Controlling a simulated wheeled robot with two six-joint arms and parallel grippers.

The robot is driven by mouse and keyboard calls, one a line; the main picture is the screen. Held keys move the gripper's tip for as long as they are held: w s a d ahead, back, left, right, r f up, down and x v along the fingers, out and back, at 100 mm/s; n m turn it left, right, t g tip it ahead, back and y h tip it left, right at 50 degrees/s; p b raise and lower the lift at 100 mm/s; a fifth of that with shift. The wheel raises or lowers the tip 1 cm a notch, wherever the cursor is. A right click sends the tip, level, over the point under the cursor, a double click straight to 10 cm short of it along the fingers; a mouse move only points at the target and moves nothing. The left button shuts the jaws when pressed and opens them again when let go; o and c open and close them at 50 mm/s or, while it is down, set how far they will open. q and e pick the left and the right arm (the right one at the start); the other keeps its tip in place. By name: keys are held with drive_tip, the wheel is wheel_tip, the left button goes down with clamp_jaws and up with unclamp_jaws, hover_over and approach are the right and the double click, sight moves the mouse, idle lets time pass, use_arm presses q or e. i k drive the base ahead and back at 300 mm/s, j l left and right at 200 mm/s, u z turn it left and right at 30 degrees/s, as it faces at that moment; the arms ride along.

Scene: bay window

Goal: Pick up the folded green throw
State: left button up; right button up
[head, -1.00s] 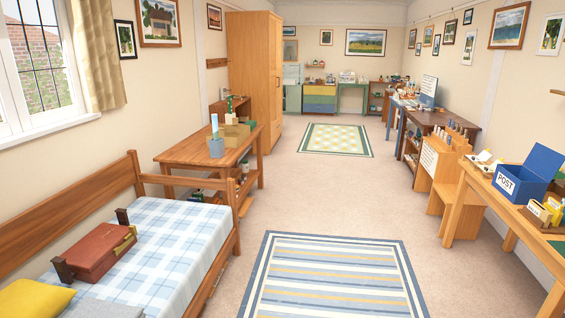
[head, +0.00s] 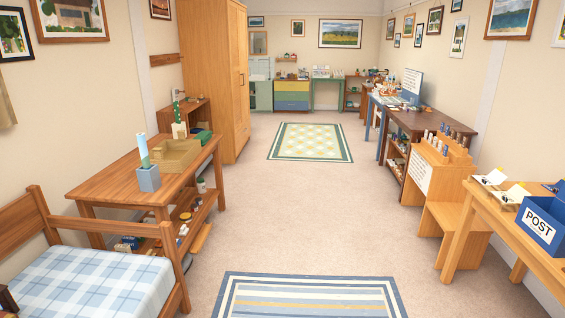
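I cannot make out a folded green throw for certain. A small dark green thing (head: 203,137) lies at the far end of the wooden table (head: 110,189) on the left, behind a tan box (head: 176,155). It is too small to tell what it is. The bed (head: 85,285) at the lower left has a blue and white checked cover, and only its far end shows. Neither of my grippers is in view.
A striped rug (head: 310,296) lies ahead on open carpet, with a patterned rug (head: 311,142) farther off. A tall wardrobe (head: 213,80) stands beyond the left table. On the right are a desk with a blue POST box (head: 543,222) and a wooden bench unit (head: 437,175).

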sight(204, 136)
drive_tip(key=i, duration=4)
drive_tip(key=i+u, duration=0.15)
drive_tip(key=i, duration=0.5)
drive_tip(key=i+u, duration=0.2)
drive_tip(key=i, duration=0.5)
drive_tip(key=i+l+u, duration=0.15)
drive_tip(key=i, duration=2.4)
drive_tip(key=i+u, duration=0.5)
drive_tip(key=i+l+u, duration=0.2)
drive_tip(key=u, duration=0.3)
drive_tip(key=i+l+u, duration=0.35)
drive_tip(key=u, duration=0.15)
drive_tip(key=i+l, duration=0.05)
drive_tip(key=i, duration=0.05)
